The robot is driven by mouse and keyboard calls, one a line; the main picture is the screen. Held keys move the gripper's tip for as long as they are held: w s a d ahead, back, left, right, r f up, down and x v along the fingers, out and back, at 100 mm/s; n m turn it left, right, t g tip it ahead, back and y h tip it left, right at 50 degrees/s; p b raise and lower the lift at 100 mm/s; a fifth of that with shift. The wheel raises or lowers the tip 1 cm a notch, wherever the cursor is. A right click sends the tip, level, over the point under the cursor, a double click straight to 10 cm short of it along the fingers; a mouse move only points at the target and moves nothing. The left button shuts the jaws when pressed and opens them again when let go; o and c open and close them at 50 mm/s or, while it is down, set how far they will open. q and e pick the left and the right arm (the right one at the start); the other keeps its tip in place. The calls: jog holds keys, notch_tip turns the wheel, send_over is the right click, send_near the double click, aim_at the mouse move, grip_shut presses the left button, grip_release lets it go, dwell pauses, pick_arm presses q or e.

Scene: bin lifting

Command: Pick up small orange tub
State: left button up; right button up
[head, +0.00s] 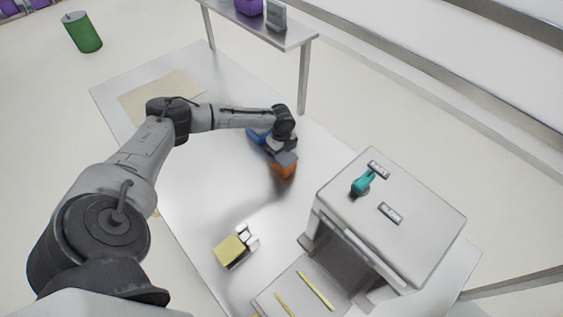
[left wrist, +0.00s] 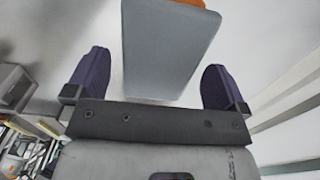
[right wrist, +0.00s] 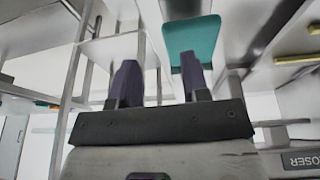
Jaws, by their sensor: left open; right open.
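The small orange tub (head: 284,171) stands on the table in the head view, under my left gripper (head: 279,149). A grey piece (head: 287,158) lies between the gripper and the orange. In the left wrist view, a smooth grey panel (left wrist: 165,50) sits between the two fingers, with a gap on each side, and an orange edge (left wrist: 188,3) shows beyond it. I cannot tell whether the grey piece belongs to the tub. My left gripper is open. My right gripper (right wrist: 158,62) is open and shows only in its wrist view.
A blue item (head: 257,135) is close behind the left gripper. A white machine (head: 425,220) with a teal item (head: 362,184) on top stands at the right. A yellow block (head: 229,250) lies at the front. A raised shelf (head: 285,36) is at the back. The table's left middle is clear.

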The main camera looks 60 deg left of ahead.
pick_arm(q)
jog(key=shift+f, duration=0.95)
jog(key=shift+c, duration=0.3)
